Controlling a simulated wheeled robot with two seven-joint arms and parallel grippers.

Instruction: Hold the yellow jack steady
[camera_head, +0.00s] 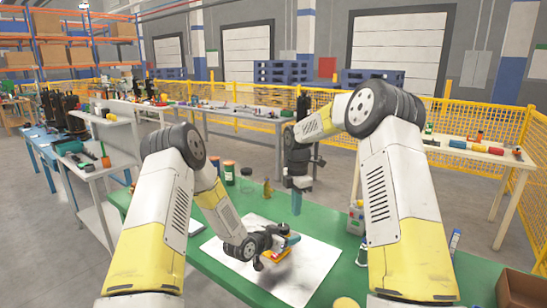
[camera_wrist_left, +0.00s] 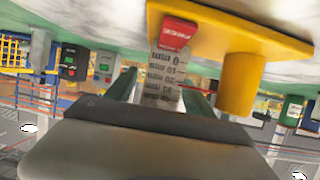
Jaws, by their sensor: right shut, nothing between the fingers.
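The yellow jack (camera_head: 276,256) is on the white sheet on the green table in the head view, largely hidden by my left gripper (camera_head: 290,241). In the left wrist view the yellow jack (camera_wrist_left: 232,34) shows large at the top, with a red button (camera_wrist_left: 179,31) and a grey marked scale (camera_wrist_left: 161,76). My left fingers stand on either side of this scale; whether they touch it I cannot tell. My right gripper (camera_head: 297,207) points down above the table, beyond the jack and apart from it. It is shut and empty.
Jars (camera_head: 229,172) and a brown bottle (camera_head: 267,189) stand at the table's back left. A pale container (camera_head: 356,217) stands to the right. A brown box (camera_head: 523,291) is at the lower right. The white sheet (camera_head: 310,282) is bare around the jack.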

